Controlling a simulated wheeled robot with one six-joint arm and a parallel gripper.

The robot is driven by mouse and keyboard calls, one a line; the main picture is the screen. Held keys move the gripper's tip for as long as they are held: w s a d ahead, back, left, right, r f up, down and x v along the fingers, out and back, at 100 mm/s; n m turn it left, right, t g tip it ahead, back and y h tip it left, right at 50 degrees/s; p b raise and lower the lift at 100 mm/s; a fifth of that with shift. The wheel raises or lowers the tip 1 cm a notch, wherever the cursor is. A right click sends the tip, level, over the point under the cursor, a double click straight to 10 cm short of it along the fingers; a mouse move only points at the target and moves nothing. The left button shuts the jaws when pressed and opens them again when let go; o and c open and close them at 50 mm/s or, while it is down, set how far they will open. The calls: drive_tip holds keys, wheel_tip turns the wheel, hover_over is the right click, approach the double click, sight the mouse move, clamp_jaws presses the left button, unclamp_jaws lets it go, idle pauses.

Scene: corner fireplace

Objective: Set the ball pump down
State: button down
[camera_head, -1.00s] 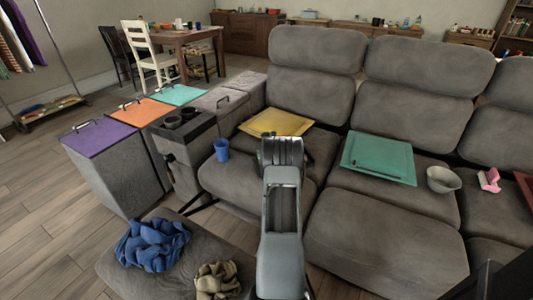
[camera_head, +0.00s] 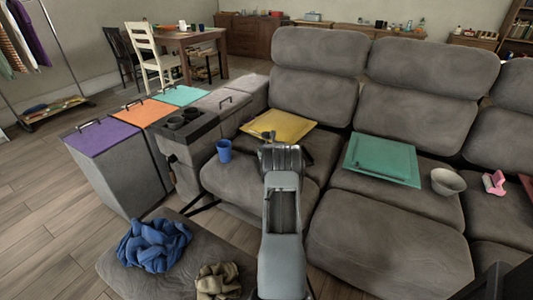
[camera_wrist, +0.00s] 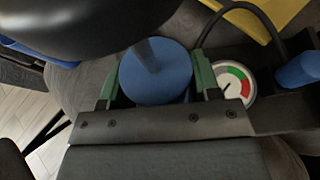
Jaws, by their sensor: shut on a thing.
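The ball pump has a blue cylinder (camera_wrist: 152,82), a round gauge (camera_wrist: 236,84) with a green and red dial, a black hose and a blue handle end (camera_wrist: 299,70). My gripper (camera_wrist: 155,90) is shut on the blue cylinder, with a green pad on each side of it. In the head view my gripper (camera_head: 283,150) is over the left seat of the grey sofa (camera_head: 237,185). A small dark part of the pump (camera_head: 268,135) shows past it, in front of the yellow panel (camera_head: 285,125). I cannot tell whether the pump touches the seat.
A teal panel (camera_head: 382,160), grey bowl (camera_head: 446,181) and pink object (camera_head: 493,182) lie to the right. Blue cloth (camera_head: 153,244) and brown cloth (camera_head: 217,281) lie on the grey footrest (camera_head: 185,275).

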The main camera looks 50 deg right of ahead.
drive_tip(key=shift+w+d+r, duration=0.1)
drive_tip(key=shift+r, duration=0.25)
drive_tip(key=c, duration=0.7)
unclamp_jaws()
drive_tip(key=shift+f, duration=0.3)
drive_tip(key=o, duration=0.4)
drive_tip(key=shift+c, duration=0.2)
drive_tip(key=shift+s+r, duration=0.1)
drive_tip(key=shift+s, duration=0.1)
